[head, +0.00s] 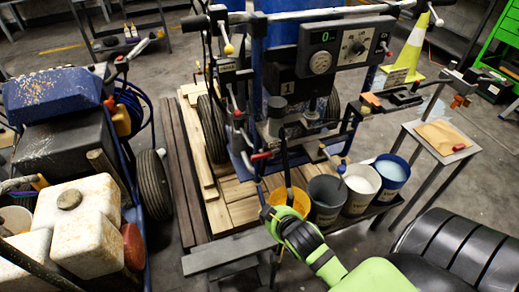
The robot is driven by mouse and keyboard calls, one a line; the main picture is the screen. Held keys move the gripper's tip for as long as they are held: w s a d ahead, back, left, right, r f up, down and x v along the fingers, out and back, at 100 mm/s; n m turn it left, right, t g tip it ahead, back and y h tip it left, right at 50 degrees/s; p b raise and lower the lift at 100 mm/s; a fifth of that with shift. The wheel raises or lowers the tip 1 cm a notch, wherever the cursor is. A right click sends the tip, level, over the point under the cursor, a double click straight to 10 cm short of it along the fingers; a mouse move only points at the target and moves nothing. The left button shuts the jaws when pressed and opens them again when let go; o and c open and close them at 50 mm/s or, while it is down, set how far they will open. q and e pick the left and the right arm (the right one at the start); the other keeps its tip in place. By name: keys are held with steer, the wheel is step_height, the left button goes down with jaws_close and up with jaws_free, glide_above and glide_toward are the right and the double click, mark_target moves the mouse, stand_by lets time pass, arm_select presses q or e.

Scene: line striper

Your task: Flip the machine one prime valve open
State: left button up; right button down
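Machine one (287,88) is a blue-framed striper at the centre with a "1" plate and a dark control box (345,47) showing a green 0. A small lever with a red tip (262,156) sticks out low on its front, left of the pump. Another red-marked part (238,113) sits higher on its left side. I cannot tell for sure which is the prime valve, or its setting. My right arm (300,236), green and black, reaches in from the bottom right and ends below the red-tipped lever, apart from it. Its fingers cannot be made out. My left gripper is out of view.
Several paint buckets (327,196) stand in front of the machine. A second machine with stained white jugs (88,215) is at left. A small table (440,138) with a red item stands at right, a cone (410,50) behind. A black ribbed seat (460,250) fills the lower right.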

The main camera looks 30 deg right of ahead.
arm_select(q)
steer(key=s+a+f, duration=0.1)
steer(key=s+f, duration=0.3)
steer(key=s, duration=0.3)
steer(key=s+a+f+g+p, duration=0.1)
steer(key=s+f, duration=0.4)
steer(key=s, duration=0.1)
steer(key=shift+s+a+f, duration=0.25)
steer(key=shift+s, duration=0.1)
arm_select(e)
steer(key=w+d+r+m+t+h, duration=0.1)
steer(key=w+d+r+t, duration=0.4)
steer(key=w+r, duration=0.3)
steer(key=shift+d+r+m+h, duration=0.3)
steer(key=shift+d+r, duration=0.3)
steer(key=shift+r, duration=0.3)
steer(key=shift+w, duration=0.1)
glide_above(261, 154)
steer(key=s+a, duration=0.1)
steer(key=s, duration=0.1)
step_height(261, 154, down, 2)
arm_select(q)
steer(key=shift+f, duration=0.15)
arm_select(e)
steer(key=shift+a+f, duration=0.15)
steer(key=shift+f, duration=2.1)
